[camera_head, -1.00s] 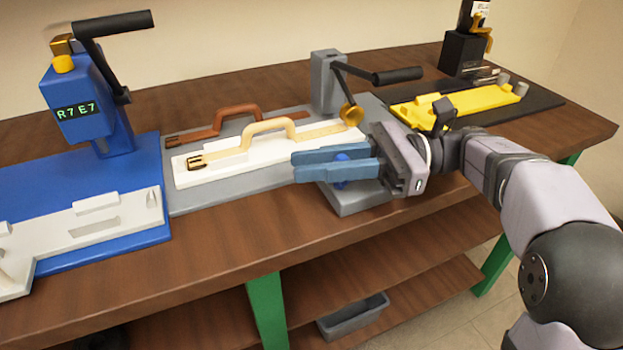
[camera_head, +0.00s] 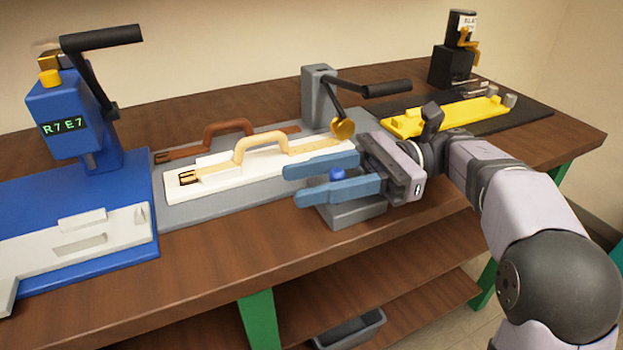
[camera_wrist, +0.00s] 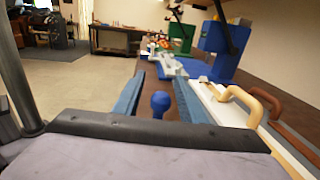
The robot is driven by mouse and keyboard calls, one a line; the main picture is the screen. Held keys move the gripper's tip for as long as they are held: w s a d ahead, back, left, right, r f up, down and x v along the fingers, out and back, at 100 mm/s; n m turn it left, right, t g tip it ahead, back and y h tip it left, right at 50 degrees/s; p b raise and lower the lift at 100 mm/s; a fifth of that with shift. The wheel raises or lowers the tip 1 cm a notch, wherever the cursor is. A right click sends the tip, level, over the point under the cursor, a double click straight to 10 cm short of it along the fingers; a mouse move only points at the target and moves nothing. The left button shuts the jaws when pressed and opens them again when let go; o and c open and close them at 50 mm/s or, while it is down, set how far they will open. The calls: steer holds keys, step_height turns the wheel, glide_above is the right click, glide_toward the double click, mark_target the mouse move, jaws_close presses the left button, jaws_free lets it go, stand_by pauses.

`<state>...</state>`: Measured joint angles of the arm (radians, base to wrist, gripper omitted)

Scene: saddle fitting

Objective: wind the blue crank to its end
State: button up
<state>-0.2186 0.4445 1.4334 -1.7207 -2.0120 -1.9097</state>
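A round blue knob (camera_head: 337,174) is by the near side of the grey fixture, above its small grey block (camera_head: 352,212). I take this knob for the blue crank's handle; its crank arm is hidden. My gripper (camera_head: 297,186) is open, its two long blue fingers on either side of the knob. In the wrist view the knob (camera_wrist: 160,103) stands between the fingers, with a gap visible on each side. The gripper (camera_wrist: 158,77) holds nothing.
A white block with a tan handle (camera_head: 262,143) lies on the grey plate (camera_head: 185,215), a brown handle behind it. A grey post (camera_head: 319,95) has a black-handled lever. A blue press (camera_head: 75,115) stands left, a yellow part (camera_head: 450,115) right.

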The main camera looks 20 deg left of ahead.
steer(key=shift+w+d+r+p, duration=0.1)
steer(key=shift+w+r+p, duration=0.15)
steer(key=shift+p, duration=0.75)
steer(key=p, duration=0.3)
steer(key=shift+w+d, duration=0.25)
steer(key=shift+w, duration=0.1)
steer(key=p, duration=0.3)
steer(key=d+p, duration=0.1)
steer(key=p, duration=0.2)
steer(key=shift+w+d+r, duration=0.1)
steer(key=shift+w+d, duration=0.05)
steer(key=shift+w, duration=0.15)
steer(key=p+v, duration=0.3)
steer(key=p, duration=0.2)
steer(key=shift+w+d+p, duration=0.35)
steer(key=shift+d+p, duration=0.1)
steer(key=shift+p, duration=0.8)
steer(key=shift+w+d+f+p, duration=0.15)
steer(key=shift+d+f+p, duration=0.05)
steer(key=shift+f+p, duration=0.15)
